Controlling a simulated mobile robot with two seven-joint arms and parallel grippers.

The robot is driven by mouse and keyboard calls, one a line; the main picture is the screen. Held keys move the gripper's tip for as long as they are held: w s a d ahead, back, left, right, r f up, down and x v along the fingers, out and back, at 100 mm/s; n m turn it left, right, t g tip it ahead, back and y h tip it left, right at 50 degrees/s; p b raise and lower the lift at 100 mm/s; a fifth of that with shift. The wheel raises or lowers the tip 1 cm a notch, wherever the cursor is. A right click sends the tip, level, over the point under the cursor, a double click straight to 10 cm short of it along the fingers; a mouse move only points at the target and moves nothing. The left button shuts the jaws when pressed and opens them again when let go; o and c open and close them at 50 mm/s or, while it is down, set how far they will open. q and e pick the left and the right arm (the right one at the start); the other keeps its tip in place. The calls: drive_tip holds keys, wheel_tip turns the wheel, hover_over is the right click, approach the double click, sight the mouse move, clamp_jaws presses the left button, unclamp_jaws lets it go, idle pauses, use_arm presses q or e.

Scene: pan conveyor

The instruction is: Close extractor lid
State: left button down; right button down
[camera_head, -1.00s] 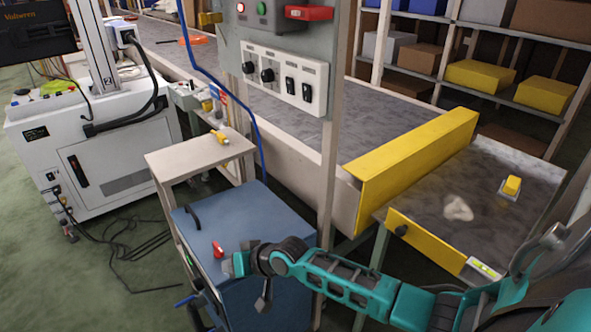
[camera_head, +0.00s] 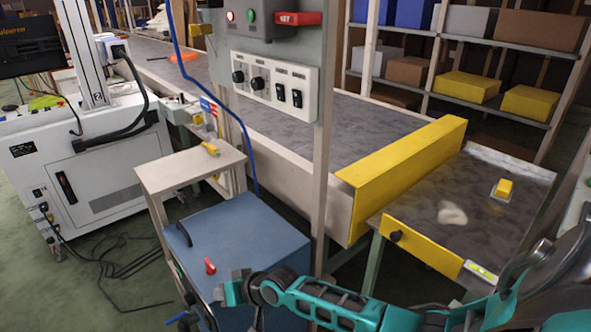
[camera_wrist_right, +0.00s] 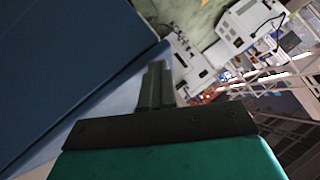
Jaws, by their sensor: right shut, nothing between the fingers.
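The extractor appears to be the blue cabinet in the head view, with a flat blue lid (camera_head: 245,230) on top. The lid carries a black handle (camera_head: 184,236) at its left and a red knob or latch (camera_head: 210,266) near its front left. The lid looks level, but I cannot tell whether it sits fully down. My right gripper (camera_head: 232,290) is shut and empty near the cabinet's front edge, just right of and below the red part. Its fingers (camera_wrist_right: 155,84) show together in the right wrist view, beside a large blue surface (camera_wrist_right: 65,60). Contact is unclear. My left gripper is out of view.
A small beige table (camera_head: 190,165) stands behind the cabinet. A grey post (camera_head: 322,170) with a control panel (camera_head: 275,80) rises beside it. The conveyor and yellow guard (camera_head: 400,180) lie to the right. A white machine (camera_head: 85,170) and cables are at the left.

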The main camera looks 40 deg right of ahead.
drive_tip(key=shift+s+a+f, duration=0.15)
drive_tip(key=shift+s+f, duration=0.15)
drive_tip(key=shift+f, duration=0.1)
drive_tip(key=s+r+p, duration=0.7)
drive_tip(key=r, duration=0.5)
drive_tip(key=s+f+n+t+h, duration=0.1)
drive_tip(key=s+f+n+h, duration=0.2)
drive_tip(key=s, duration=1.1)
drive_tip(key=shift+d+f+n, duration=0.45)
drive_tip(key=shift+f+n, duration=0.25)
drive_tip(key=shift+n, duration=0.1)
